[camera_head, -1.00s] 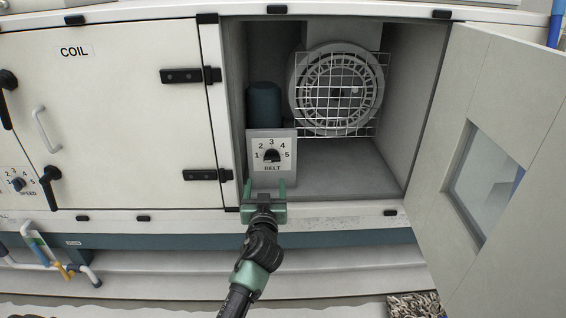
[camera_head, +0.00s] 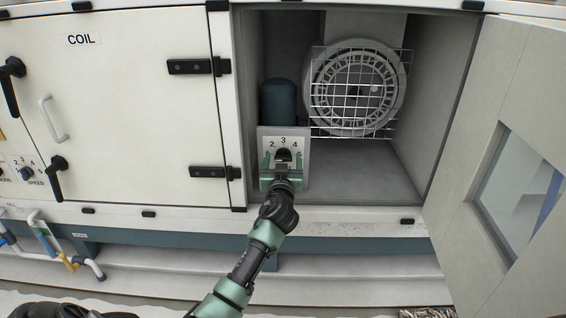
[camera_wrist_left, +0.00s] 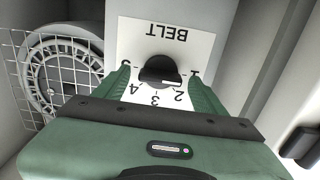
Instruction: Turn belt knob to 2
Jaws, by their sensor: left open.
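The belt panel (camera_head: 302,135) is a light plate with a numbered dial, inside the open compartment. Its black belt knob (camera_head: 283,153) is partly hidden by my gripper in the head view. My left gripper (camera_head: 284,163) is open in front of the dial, one green finger on each side of the knob. In the left wrist view the knob (camera_wrist_left: 158,69) sits between the spread fingers (camera_wrist_left: 161,84), and the dial appears upside down. The knob's white mark lies on the side of 1 and 2; its exact number is hard to tell. Whether the fingers touch the knob cannot be told.
A round fan (camera_head: 352,92) behind a wire grille and a dark teal cylinder (camera_head: 278,101) stand behind the panel. The compartment door (camera_head: 478,150) hangs open at the right. A closed coil door (camera_head: 120,120) with black latches is at the left.

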